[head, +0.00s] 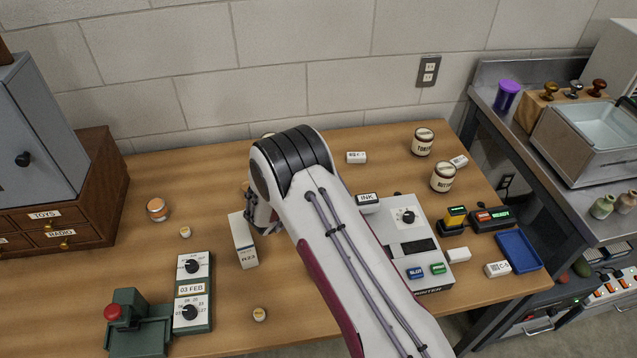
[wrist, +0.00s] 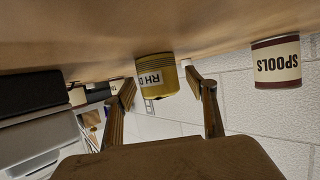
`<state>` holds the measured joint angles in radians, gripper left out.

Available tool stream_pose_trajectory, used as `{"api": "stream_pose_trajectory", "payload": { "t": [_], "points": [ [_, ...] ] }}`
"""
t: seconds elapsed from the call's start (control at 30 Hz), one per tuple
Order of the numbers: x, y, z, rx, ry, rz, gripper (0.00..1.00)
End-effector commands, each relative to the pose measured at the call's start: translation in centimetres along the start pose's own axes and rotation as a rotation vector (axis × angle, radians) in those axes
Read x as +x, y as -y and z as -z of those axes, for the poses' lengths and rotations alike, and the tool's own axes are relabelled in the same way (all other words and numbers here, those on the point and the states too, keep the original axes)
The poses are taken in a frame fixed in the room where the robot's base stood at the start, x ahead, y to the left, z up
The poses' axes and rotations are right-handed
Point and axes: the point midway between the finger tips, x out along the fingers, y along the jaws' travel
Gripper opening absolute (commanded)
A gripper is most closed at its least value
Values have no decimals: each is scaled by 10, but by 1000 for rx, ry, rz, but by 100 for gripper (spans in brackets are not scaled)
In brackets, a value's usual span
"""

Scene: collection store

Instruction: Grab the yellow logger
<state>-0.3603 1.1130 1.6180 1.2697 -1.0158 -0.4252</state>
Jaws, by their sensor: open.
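The yellow logger (wrist: 158,76) is a short yellow cylinder with a dark printed label reading "RH" and more. It shows in the wrist view, which is upside down, standing on the wooden table. My gripper (wrist: 160,88) is open, with one finger on each side of the logger's outline in that view. I see no finger pressed against it, and how deep it sits between the fingertips is hard to tell. In the head view my gripper (head: 264,214) is partly behind my arm, and I cannot make out the logger there.
A white R23 box (head: 243,241) stands close to my gripper. A jar labelled SPOOLS (wrist: 276,62) stands to the right in the wrist view. An INK pad (head: 367,203) and a grey printer (head: 412,240) lie right of my arm.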

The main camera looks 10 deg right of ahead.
Motion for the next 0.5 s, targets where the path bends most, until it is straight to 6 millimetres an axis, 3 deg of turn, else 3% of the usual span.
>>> {"api": "stream_pose_trajectory", "payload": {
  "t": [0.27,0.43,0.5],
  "points": [
    [0,0,0,0,0,0,56],
    [0,0,0,0,0,0,15],
    [0,0,0,0,0,0,12]
  ]
}}
